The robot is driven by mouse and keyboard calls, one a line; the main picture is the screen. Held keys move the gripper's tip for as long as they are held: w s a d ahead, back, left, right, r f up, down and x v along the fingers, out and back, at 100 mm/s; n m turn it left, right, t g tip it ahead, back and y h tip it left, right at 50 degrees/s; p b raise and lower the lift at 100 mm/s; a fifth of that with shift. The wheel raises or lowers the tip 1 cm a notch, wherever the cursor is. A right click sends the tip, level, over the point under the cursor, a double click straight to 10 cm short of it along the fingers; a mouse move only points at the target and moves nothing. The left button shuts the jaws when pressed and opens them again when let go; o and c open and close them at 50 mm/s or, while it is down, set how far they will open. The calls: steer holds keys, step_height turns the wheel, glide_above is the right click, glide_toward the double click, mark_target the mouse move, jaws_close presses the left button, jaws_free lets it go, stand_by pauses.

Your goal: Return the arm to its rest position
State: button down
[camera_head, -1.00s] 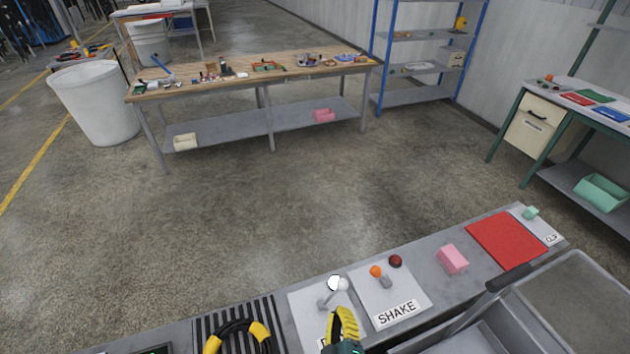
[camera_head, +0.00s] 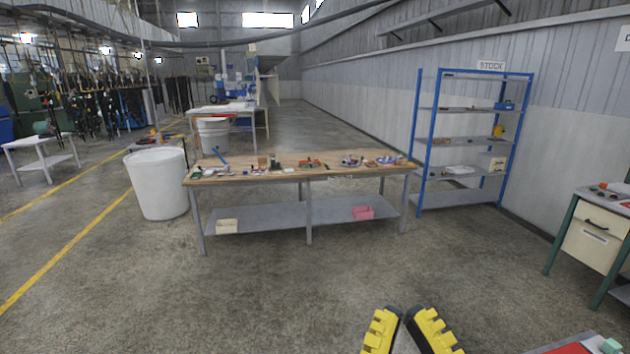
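My gripper (camera_head: 406,318) shows at the bottom edge, right of centre. Its two yellow ridged fingers stand apart with a gap between them, and I see nothing held there. The rest of the arm is below the frame. The gripper is over bare floor in the picture, in front of the wooden workbench (camera_head: 318,176).
A white bin (camera_head: 160,185) stands left of the workbench. A blue shelf rack (camera_head: 470,145) is at the wall on the right. A green-legged desk with a cream drawer unit (camera_head: 592,237) is at the right edge. A red mat (camera_head: 570,350) peeks in bottom right. The middle floor is clear.

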step_height(320, 180, up, 23)
steer(key=m+g+p, duration=0.1)
steer(key=p, duration=2.4)
step_height(320, 180, down, 44)
steer(key=b, duration=4.4)
steer(key=shift+w+a+r+y, duration=0.15)
steer(key=shift+a+r+y, duration=0.1)
steer(key=shift+y, duration=0.15)
steer(key=shift+f, duration=0.1)
